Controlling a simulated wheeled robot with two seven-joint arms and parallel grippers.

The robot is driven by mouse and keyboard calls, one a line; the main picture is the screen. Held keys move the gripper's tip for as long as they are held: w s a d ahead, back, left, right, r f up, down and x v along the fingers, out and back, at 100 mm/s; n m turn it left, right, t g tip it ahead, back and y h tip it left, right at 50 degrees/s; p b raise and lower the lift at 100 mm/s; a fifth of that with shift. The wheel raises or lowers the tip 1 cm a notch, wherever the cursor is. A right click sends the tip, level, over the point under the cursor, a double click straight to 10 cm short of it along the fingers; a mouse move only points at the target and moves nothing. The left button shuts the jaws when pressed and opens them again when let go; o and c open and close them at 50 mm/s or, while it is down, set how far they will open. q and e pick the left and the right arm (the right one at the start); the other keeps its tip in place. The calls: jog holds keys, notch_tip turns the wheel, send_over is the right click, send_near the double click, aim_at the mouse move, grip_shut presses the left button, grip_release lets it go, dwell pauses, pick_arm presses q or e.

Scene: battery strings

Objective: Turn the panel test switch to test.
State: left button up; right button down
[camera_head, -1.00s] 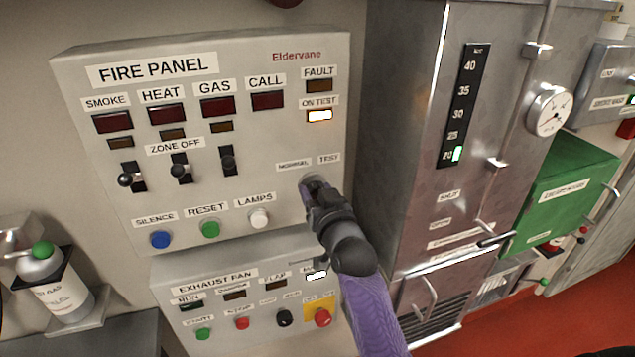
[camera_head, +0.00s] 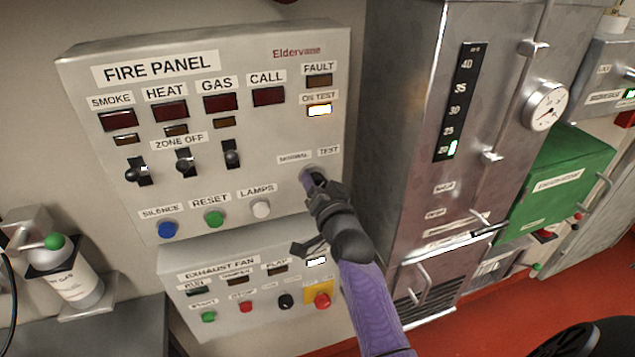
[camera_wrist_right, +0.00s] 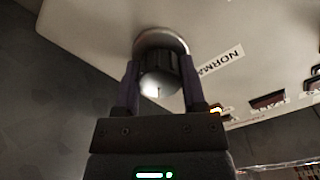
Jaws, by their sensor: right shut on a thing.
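The fire panel (camera_head: 258,130) is a pale box on the wall. Its test switch, with NORMAL and TEST labels above it, is mostly hidden behind my right gripper (camera_head: 313,180) in the head view. In the right wrist view the switch shows as a dark round knob (camera_wrist_right: 158,78) on a metal ring. My right gripper (camera_wrist_right: 160,85) has a finger on each side of the knob and is shut on it. The ON TEST lamp (camera_head: 319,110) is lit. The knob's pointing direction cannot be told. My left gripper is not in view.
The exhaust fan panel (camera_head: 250,310) sits just below. Zone-off toggles (camera_head: 184,160) and the silence, reset and lamps buttons (camera_head: 214,218) are left of the gripper. A metal cabinet (camera_head: 405,130) stands close on the right. A gas bottle (camera_head: 72,275) is at lower left.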

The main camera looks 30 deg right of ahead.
dwell(0.3)
jog(key=shift+c, duration=0.9)
grip_release()
jog(key=v, duration=1)
